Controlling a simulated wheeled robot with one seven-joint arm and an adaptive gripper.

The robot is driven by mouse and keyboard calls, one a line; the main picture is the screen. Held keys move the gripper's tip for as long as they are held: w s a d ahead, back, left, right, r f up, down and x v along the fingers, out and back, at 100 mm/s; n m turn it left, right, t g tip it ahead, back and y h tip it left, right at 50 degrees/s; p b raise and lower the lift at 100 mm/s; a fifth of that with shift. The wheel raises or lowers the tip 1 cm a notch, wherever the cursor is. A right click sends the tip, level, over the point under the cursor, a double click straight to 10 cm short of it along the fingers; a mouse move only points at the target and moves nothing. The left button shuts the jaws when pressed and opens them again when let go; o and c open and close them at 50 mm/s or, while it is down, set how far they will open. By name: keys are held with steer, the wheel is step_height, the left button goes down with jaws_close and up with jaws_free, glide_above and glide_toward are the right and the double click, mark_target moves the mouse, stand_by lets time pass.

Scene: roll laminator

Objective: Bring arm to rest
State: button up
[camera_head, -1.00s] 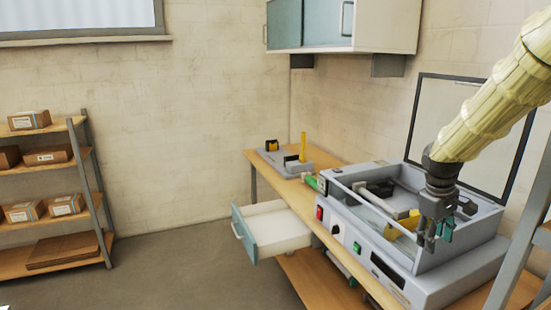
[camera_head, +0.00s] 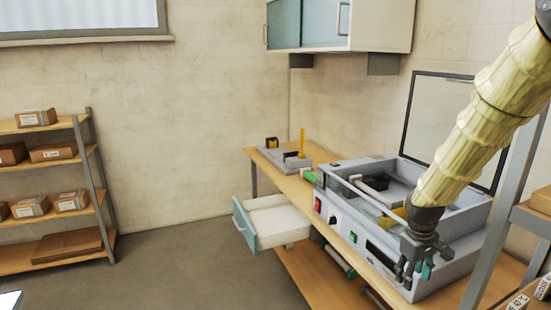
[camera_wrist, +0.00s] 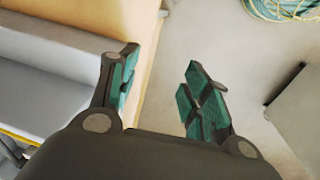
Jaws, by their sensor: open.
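My gripper (camera_head: 414,274) is at the front right of the roll laminator (camera_head: 384,262) in the head view, pointing down. My cream-sleeved arm reaches to it from the upper right. In the wrist view my gripper (camera_wrist: 160,92) has its two green-padded fingers apart with nothing between them. The wrist view shows pale floor between the fingers and part of a grey body with the wooden bench edge at left. The laminator is a grey open-topped box with rollers inside and a panel of buttons on its front. My gripper hides part of its front.
The wooden bench (camera_head: 262,159) carries a grey fixture (camera_head: 284,160) with a yellow post. A drawer (camera_head: 272,222) stands open below the bench. A wall cabinet (camera_head: 383,25) hangs above. A shelf (camera_head: 60,262) with boxes stands left, and a grey upright is close at right. Floor between is clear.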

steer(key=s+a+f+m+b, duration=0.1)
steer(key=s+a+f, duration=0.3)
steer(key=f, duration=0.5)
steer(key=s+a+f+y+b, duration=0.15)
steer(key=s+f, duration=0.35)
steer(key=f, duration=0.5)
steer(key=s+a+f+m, duration=0.1)
steer(key=s+a+f, duration=0.35)
steer(key=f, duration=0.45)
steer(key=s+a+f+m+b, duration=0.1)
steer(key=s+a+f, duration=0.1)
steer(key=s+f, duration=0.5)
steer(key=s+a+f+m+b, duration=0.1)
steer(key=s+f, duration=0.6)
steer(key=s, duration=0.9)
steer(key=shift+s+a+f+m+g+b, duration=0.2)
steer(key=shift+a+f+m+g+b, duration=0.2)
steer(key=shift+a, duration=0.2)
steer(key=shift+r, duration=0.1)
steer(key=shift+c, duration=0.5)
